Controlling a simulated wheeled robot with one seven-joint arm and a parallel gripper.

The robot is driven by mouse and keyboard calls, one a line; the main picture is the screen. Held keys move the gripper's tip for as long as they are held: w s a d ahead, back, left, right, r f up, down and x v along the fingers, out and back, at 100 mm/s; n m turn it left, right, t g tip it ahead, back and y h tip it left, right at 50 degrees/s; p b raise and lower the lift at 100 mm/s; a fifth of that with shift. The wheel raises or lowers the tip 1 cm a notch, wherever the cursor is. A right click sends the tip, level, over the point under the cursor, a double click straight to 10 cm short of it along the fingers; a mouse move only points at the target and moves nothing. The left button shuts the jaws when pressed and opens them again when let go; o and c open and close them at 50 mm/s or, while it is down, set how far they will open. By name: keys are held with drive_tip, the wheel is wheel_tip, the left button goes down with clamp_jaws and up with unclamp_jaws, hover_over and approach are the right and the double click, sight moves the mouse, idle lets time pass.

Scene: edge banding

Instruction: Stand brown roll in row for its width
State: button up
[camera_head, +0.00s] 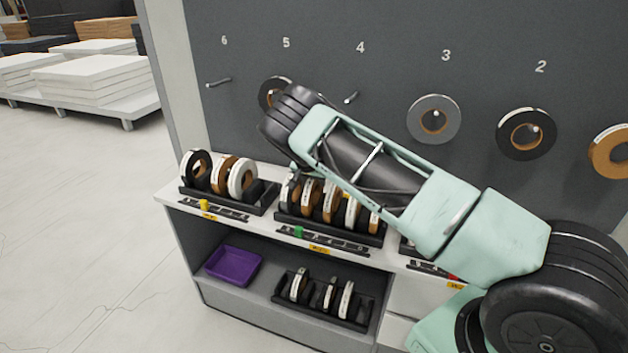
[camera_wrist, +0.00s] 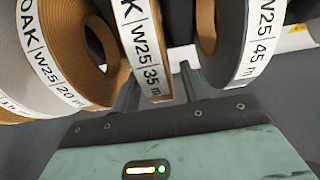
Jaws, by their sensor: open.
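In the wrist view a brown roll (camera_wrist: 148,50) with a white label reading "OAK W25 35 m" stands edge-on in front of my gripper (camera_wrist: 157,82). My gripper is open, with its dark fingers on either side of this roll's lower part; whether they touch it I cannot tell. A brown roll labelled W25 20 m (camera_wrist: 80,42) is at left and a dark-sided roll labelled W25 45 m (camera_wrist: 232,40) at right. In the head view several rolls stand in the middle rack (camera_head: 355,235), partly behind my arm. My gripper is hidden there.
The left rack (camera_head: 262,203) holds a black, a brown and a white roll, with free room at its right end. A lower-shelf rack (camera_head: 357,318) holds several rolls beside a purple tray (camera_head: 233,265). Rolls hang on numbered wall pegs; peg 6 (camera_head: 218,82) is bare.

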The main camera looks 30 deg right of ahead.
drive_tip(key=b+v, duration=0.4)
drive_tip(key=v, duration=0.8)
drive_tip(key=s+a+r+n+g+y, duration=0.1)
drive_tip(key=s+a+r+n+y, duration=0.25)
drive_tip(key=s+a, duration=0.85)
drive_tip(key=s+a+r+n+g+y, duration=0.25)
drive_tip(key=s+a+n, duration=0.25)
drive_tip(key=s+a, duration=0.7)
drive_tip(key=s+a+r+n, duration=0.1)
drive_tip(key=s+n, duration=0.4)
drive_tip(key=s, duration=0.7)
drive_tip(key=s+a+r+n, duration=0.2)
drive_tip(key=s+r+n, duration=0.1)
drive_tip(key=s, duration=0.9)
drive_tip(key=shift+n+h, duration=0.3)
drive_tip(key=shift+n, duration=0.55)
drive_tip(key=shift+r, duration=0.1)
